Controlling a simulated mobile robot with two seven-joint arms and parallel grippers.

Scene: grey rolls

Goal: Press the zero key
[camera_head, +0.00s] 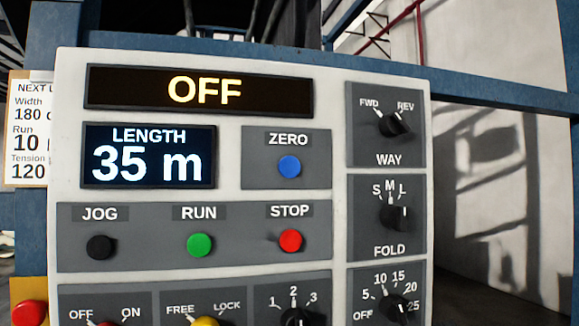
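The zero key is a round blue button (289,167) under the label ZERO, on a grey plate at the upper middle of the white control panel (70,150). Nothing covers it. The length display (150,156) to its left reads 35 m. The status display (200,90) above reads OFF. Neither of my grippers shows in the head view.
Below the zero key are a black JOG button (101,247), a green RUN button (199,244) and a red STOP button (290,240). WAY (396,124) and FOLD (398,217) knobs stick out at right. More knobs line the bottom. A red button (29,313) sits lower left.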

